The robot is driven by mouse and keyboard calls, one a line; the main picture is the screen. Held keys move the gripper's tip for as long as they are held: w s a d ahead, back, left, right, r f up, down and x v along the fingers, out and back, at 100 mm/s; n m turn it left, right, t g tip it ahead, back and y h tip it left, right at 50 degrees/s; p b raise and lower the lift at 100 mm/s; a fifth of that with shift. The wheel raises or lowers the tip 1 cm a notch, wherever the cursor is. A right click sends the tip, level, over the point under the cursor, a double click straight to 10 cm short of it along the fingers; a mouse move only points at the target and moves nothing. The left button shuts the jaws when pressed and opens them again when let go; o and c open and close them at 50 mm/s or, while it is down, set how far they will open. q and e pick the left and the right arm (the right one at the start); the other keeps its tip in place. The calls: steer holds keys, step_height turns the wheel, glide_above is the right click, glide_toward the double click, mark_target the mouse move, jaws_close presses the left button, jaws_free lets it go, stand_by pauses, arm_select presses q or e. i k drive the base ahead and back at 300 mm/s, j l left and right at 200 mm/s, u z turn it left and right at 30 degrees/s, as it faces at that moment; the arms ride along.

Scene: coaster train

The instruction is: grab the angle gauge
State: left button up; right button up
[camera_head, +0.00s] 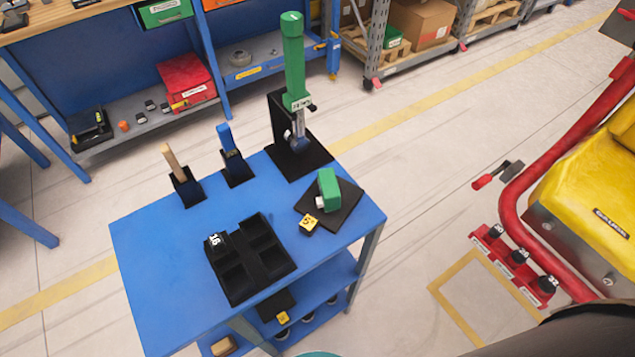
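A blue cart (150,240) stands in the middle of the view. On its top right, a green block-shaped tool with a pale end (328,190) rests on a black pad (346,209). A small dark block with a yellow marked face (308,223) sits at the pad's lower left edge. I cannot tell for certain which of these is the angle gauge; no readable label names it. Neither of my grippers is in view.
A tall green-topped stand (293,60) is at the cart's back corner. Black holders carry a wooden-handled tool (172,160) and a blue-handled tool (227,138). A black compartment tray (232,290) holds a block marked 16 (216,242). A red-and-yellow machine (590,190) stands right.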

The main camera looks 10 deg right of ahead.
mark_target(328, 187)
steer(key=k+z, duration=0.15)
steer(key=k, duration=0.5)
steer(key=j+z, duration=0.15)
steer(key=z, duration=1.35)
steer(key=k+j, duration=0.1)
steer(key=j, duration=0.3)
steer(key=k+j, duration=0.1)
steer(key=j, duration=0.35)
steer(key=j+z, duration=0.1)
steer(key=j, duration=0.3)
steer(key=k+j, duration=0.15)
steer(key=j, duration=0.25)
steer(key=k+j+z, duration=0.1)
steer(key=j, duration=0.3)
